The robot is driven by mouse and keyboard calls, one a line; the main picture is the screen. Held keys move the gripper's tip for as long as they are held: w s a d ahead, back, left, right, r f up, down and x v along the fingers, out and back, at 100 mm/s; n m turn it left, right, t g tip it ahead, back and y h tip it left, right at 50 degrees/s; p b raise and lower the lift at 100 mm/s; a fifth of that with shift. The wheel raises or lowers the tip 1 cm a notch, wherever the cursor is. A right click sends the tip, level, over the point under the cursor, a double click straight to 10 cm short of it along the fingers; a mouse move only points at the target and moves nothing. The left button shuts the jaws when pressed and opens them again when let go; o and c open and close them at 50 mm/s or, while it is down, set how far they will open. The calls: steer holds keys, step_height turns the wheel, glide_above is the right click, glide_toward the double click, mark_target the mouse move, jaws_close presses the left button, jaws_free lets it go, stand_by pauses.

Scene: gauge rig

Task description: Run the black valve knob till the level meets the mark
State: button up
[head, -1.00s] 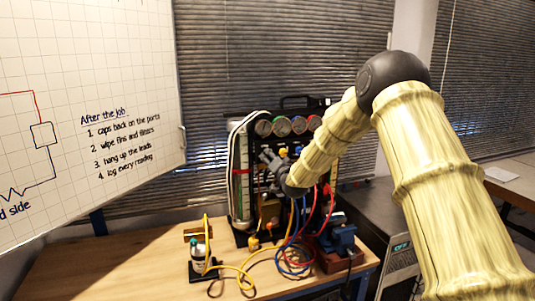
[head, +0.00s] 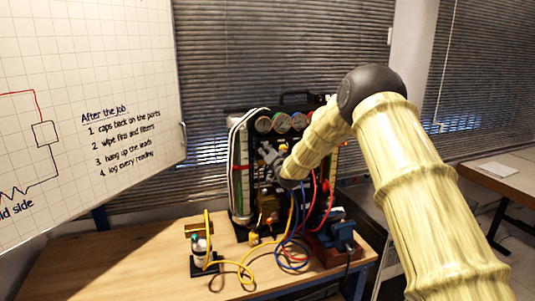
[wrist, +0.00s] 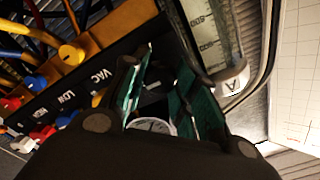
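The gauge rig (head: 292,123) stands on the bench, with my arm reaching across its front. My gripper (head: 267,152) is at the rig's left part, just right of the tall sight tube (head: 242,178). In the wrist view my gripper (wrist: 164,68) has its two teal-padded fingers apart. A dark shape shows between the pads; I cannot tell whether it is the black valve knob or whether the pads touch it. The sight tube with its scale (wrist: 204,28) passes just beyond the right finger. I cannot read the level or the mark.
Hoses hang at the rig's front. A small bottle on a stand (head: 201,250) and a blue vise (head: 338,235) are on the bench (head: 120,265). The bench's left part is clear.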

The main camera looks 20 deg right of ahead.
steer(key=c, duration=0.3)
steer(key=shift+f+b, duration=0.15)
steer(key=shift+b, duration=0.25)
steer(key=shift+n+b, duration=8.9)
steer(key=shift+b, duration=0.75)
steer(key=o, duration=1)
steer(key=shift+d, duration=0.1)
